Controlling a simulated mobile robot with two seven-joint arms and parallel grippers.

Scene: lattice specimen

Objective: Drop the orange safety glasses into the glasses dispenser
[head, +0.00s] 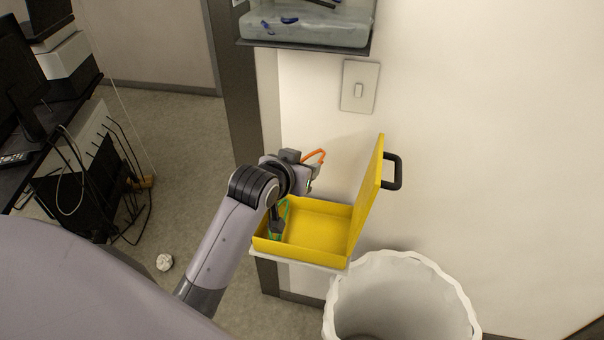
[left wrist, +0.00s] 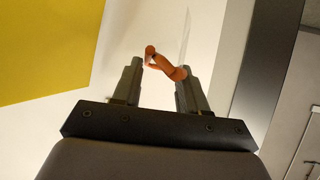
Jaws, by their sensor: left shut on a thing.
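The orange safety glasses (head: 315,157) are partly hidden by my left gripper (head: 311,172) in the head view. In the left wrist view the glasses (left wrist: 168,67) lie between the fingertips of that gripper (left wrist: 160,78), which is shut on them. The gripper holds them in front of the wall, above the open yellow case. The glasses dispenser (head: 303,30) is a clear box on the wall at the top, cut off by the frame edge, with dark and blue items inside. It is above the gripper, well apart from it. My right gripper is not in view.
The yellow case (head: 315,229) stands open on a shelf, with a green item in its left part, partly hidden by my arm. A white bin (head: 374,271) stands at lower right. A light switch (head: 359,88) is under the dispenser. A desk with cables is at left.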

